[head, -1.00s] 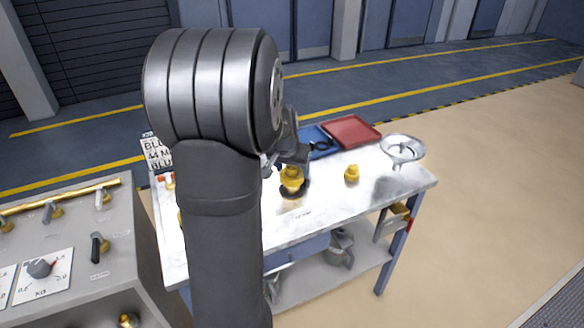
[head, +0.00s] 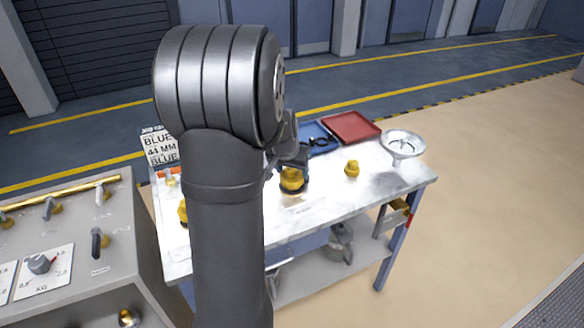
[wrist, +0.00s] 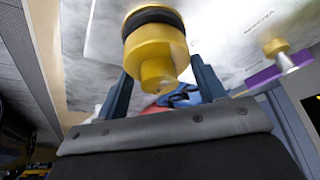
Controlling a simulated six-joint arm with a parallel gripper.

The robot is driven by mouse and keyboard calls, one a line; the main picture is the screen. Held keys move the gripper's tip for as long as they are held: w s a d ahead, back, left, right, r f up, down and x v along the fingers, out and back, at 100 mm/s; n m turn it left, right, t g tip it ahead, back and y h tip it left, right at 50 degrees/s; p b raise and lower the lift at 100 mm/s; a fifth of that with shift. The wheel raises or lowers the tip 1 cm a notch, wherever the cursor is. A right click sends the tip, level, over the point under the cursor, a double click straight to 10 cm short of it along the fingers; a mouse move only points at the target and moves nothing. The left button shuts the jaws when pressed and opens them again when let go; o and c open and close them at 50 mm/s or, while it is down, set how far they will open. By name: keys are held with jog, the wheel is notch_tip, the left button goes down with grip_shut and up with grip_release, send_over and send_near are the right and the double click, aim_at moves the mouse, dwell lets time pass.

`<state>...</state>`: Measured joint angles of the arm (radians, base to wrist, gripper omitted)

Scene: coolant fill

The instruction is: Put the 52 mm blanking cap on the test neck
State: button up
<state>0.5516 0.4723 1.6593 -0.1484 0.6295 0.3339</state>
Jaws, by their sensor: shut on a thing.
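A yellow cap (head: 292,180) with a stepped round body is held by my gripper (head: 293,162) over the middle of the bench. In the wrist view, the cap (wrist: 157,55) has a narrow knob between the two blue fingers of my gripper (wrist: 160,85), and a wider part with a black ring at its far end. My gripper is shut on the knob. In the head view, a dark ring shows at the cap's lower edge; I cannot tell if it touches anything below. Another yellow cap (head: 352,168) stands to the right. I cannot pick out the test neck.
A blue tray (head: 318,136) with dark items and a red tray (head: 350,127) lie at the back. A metal funnel-like dish (head: 402,146) is at the right corner. A lettered sign (head: 160,146) and another yellow piece (head: 183,212) are left. A control panel (head: 60,240) stands front left.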

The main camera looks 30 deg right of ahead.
jog(key=shift+f, duration=0.1)
jog(key=o, duration=1.1)
jog(key=shift+c, duration=0.2)
jog(key=v, duration=1.7)
jog(key=x, duration=1.7)
